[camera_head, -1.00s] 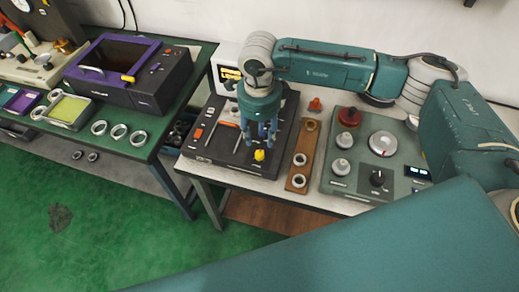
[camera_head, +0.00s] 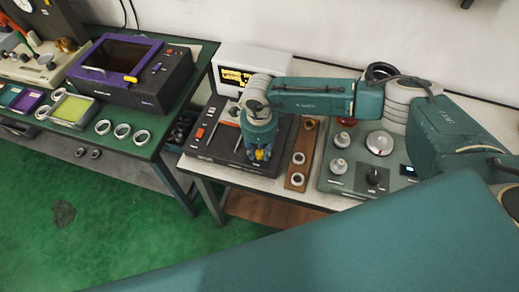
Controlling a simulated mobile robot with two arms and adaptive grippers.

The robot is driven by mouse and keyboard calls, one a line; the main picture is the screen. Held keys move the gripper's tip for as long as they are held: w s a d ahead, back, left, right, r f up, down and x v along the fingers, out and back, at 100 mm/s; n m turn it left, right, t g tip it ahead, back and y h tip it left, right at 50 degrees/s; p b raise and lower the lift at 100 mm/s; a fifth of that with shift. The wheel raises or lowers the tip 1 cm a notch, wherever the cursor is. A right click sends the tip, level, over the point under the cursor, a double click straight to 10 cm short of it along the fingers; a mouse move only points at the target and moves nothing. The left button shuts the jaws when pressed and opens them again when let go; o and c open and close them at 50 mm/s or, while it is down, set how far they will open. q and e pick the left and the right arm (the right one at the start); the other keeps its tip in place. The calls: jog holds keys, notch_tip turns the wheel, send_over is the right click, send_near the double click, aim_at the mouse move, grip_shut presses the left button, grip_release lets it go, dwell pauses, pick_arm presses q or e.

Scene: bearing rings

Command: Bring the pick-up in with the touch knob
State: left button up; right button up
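A yellow knob (camera_head: 262,155) sits at the front right of the dark instrument (camera_head: 215,142) on the right-hand bench. My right gripper (camera_head: 261,153) points down at it, with its fingers around or just beside the knob. The frames do not show whether the fingers press on it. The gripper and wrist hide much of the instrument's right half, and I cannot make out the pick-up clearly. A white display unit (camera_head: 283,64) with a lit yellow screen stands behind the instrument. My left gripper is not in view.
Right of the instrument is a brown wooden strip (camera_head: 299,165) with light rings, then a grey-green panel (camera_head: 338,182) with several knobs. On the left green bench are a purple-and-black box (camera_head: 160,95), a yellow-green tray (camera_head: 72,110) and several rings (camera_head: 122,131).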

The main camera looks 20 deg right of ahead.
grip_shut()
jog(key=shift+f+m+b, duration=0.1)
jog(key=shift+m+b, duration=0.9)
jog(key=shift+m, duration=0.2)
jog(key=m+b, duration=0.1)
jog(key=m, duration=0.1)
jog(key=shift+w+m+b, duration=0.1)
jog(key=shift+m+b, duration=0.2)
jog(key=shift+b, duration=0.1)
jog(key=m+b, duration=0.2)
jog(key=m, duration=0.2)
jog(key=shift+b, duration=0.3)
jog(key=m+b, duration=0.2)
jog(key=m, duration=0.2)
jog(key=shift+m, duration=0.3)
jog(key=shift+r, duration=0.2)
